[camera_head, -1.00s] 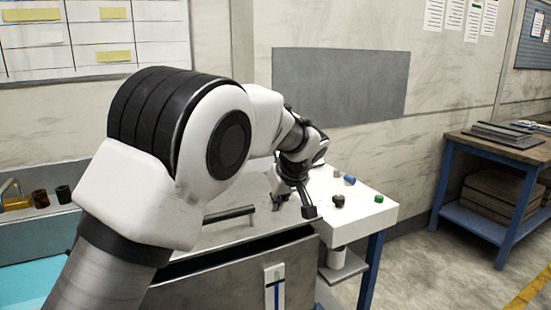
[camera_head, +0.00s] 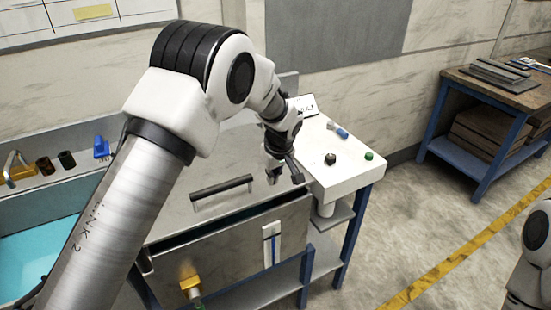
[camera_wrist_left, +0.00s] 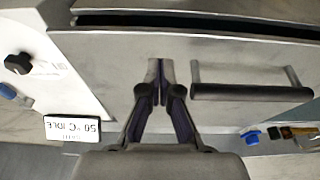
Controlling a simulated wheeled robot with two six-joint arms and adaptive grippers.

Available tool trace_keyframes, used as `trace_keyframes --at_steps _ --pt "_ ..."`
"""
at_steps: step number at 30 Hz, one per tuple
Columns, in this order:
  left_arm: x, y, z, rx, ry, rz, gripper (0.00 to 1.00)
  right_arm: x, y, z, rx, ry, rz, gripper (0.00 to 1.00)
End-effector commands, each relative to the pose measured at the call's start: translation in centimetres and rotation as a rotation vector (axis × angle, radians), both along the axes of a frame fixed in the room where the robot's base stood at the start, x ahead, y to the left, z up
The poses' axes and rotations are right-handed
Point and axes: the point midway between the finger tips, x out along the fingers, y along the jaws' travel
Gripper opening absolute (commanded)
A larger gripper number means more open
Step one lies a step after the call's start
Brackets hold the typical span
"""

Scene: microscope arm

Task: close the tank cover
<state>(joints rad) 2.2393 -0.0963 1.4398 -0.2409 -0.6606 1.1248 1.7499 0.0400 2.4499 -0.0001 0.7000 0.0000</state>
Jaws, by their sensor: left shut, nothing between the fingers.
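The tank cover (camera_head: 225,165) is a grey metal plate with a dark bar handle (camera_head: 222,188). A dark gap runs between its front edge and the grey tank body (camera_head: 225,245), so it is not fully down. My left gripper (camera_head: 285,175) is over the right part of the cover, to the right of the handle. In the left wrist view its fingertips (camera_wrist_left: 160,65) are together and empty, beside one end of the handle (camera_wrist_left: 250,92) and apart from it. Whether they touch the cover (camera_wrist_left: 220,60) is unclear. My right gripper is out of view.
A white control box (camera_head: 345,170) with a dark knob (camera_head: 330,158), a green button (camera_head: 369,155) and a small display (camera_head: 308,104) adjoins the tank's right side. An open bath with blue liquid (camera_head: 30,260) is at left. A blue-legged workbench (camera_head: 490,120) stands at right.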

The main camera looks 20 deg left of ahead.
Motion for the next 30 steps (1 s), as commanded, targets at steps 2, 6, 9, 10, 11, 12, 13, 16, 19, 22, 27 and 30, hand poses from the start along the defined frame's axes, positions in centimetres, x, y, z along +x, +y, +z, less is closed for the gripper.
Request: trace_keyframes --at_steps 2,6,9,10,11,12,13,16,19,22,27,30 --pt "-0.1 -0.1 -1.1 0.001 0.004 0.000 0.00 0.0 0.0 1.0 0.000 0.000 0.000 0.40" --pt "-0.2 -0.2 -3.1 0.001 0.001 -0.001 0.00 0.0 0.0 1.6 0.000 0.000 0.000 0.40" --pt "-0.2 -0.2 -3.7 0.001 0.000 -0.001 0.00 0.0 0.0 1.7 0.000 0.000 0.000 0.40" --pt "-0.2 -0.2 -3.8 0.001 -0.001 0.000 0.00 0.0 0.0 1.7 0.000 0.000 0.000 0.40" --pt "-0.2 -0.2 -3.9 0.000 -0.001 0.000 0.00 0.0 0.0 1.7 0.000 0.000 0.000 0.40" --pt "-0.2 -0.2 -4.0 0.000 -0.001 0.000 0.00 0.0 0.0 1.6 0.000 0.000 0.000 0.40" --pt "-0.2 -0.2 -4.0 0.000 -0.001 0.000 0.00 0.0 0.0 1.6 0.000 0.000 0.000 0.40" --pt "-0.2 -0.2 -4.0 0.001 -0.002 0.000 0.00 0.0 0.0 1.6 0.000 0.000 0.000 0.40" --pt "-0.2 -0.3 -4.1 0.000 -0.001 0.000 0.00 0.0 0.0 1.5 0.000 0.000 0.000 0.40" --pt "-0.3 -0.3 -5.4 0.001 -0.001 0.000 0.00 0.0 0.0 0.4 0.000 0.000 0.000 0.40" --pt "-0.4 -0.5 -8.5 0.001 -0.001 0.000 0.00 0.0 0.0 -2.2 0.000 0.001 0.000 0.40" --pt "-0.5 -0.6 -9.0 0.000 -0.001 0.000 0.00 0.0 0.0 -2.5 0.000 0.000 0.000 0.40"
